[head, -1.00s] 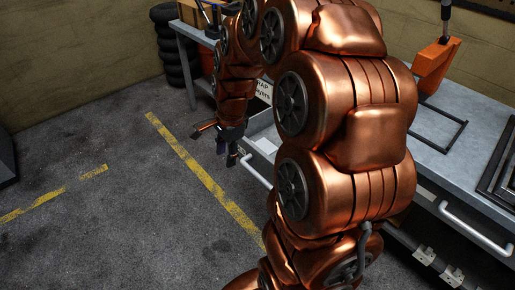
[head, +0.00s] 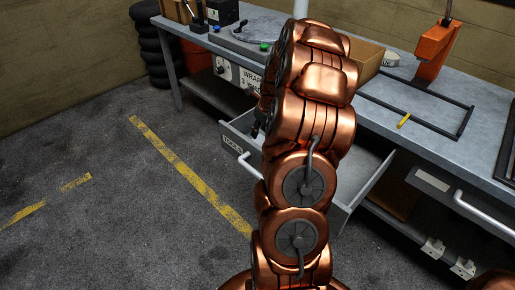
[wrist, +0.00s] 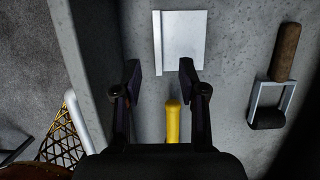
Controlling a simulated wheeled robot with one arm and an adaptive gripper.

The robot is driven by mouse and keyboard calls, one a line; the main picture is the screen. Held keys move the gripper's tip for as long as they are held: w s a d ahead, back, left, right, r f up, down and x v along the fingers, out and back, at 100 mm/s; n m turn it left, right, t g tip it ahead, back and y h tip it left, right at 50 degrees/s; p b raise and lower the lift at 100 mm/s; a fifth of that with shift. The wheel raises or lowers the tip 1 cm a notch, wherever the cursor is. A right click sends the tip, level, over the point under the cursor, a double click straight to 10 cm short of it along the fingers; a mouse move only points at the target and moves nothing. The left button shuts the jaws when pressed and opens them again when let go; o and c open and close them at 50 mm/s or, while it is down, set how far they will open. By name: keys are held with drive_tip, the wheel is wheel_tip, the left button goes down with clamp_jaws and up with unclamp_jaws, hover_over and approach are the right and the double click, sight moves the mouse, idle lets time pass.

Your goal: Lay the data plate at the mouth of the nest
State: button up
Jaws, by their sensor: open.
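My gripper (wrist: 160,70) is open and empty above the open drawer (wrist: 84,45). A flat pale grey plate (wrist: 183,40) with a narrow raised strip along its left side lies on the drawer floor, just beyond the fingertips and slightly right of their middle; it looks like the data plate. The fingers appear apart from it. In the head view the drawer (head: 236,146) is pulled out below the bench, and my arm hides most of its inside, including the plate. I cannot make out the nest.
A yellow-handled tool (wrist: 173,122) lies between my fingers in the wrist view, and a brown-handled roller-like tool (wrist: 280,65) lies to the right. The bench (head: 485,100) carries a dark frame (head: 432,112), an orange press (head: 436,48) and a small yellow item (head: 403,120).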

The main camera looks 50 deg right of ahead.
sight(261, 142)
drive_tip(key=shift+p+x, duration=0.3)
drive_tip(key=shift+x, duration=3.5)
drive_tip(key=shift+s+a+f, duration=0.15)
drive_tip(key=shift+a+f, duration=0.05)
drive_tip(key=shift+f, duration=0.15)
drive_tip(key=shift+c, duration=0.3)
clamp_jaws()
